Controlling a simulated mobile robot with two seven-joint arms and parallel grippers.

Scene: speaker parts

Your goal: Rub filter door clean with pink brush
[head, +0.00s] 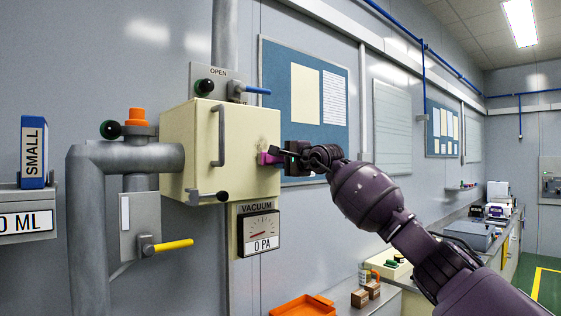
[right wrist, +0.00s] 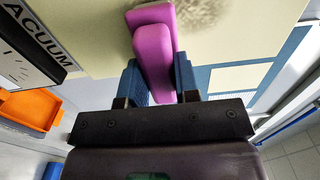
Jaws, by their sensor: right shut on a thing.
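The filter door (head: 250,125) is a cream panel on the cream filter box, with a grey upright handle (head: 219,135) near its left edge. It looks shut. In the right wrist view the door (right wrist: 105,40) bears a brownish dirt smudge (right wrist: 200,12). My right gripper (head: 287,156) is shut on the pink brush (head: 268,158), which also shows between the fingers in the wrist view (right wrist: 154,55). The brush's far end is at the door face, next to the smudge; I cannot tell whether it touches. My left gripper is not in view.
A vacuum gauge (head: 259,232) hangs below the box. Grey pipes (head: 90,220) with a yellow-handled valve (head: 168,245) stand at left. A blue-handled valve (head: 252,89) is above. An orange tray (head: 303,305) and a counter (head: 400,268) are lower right.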

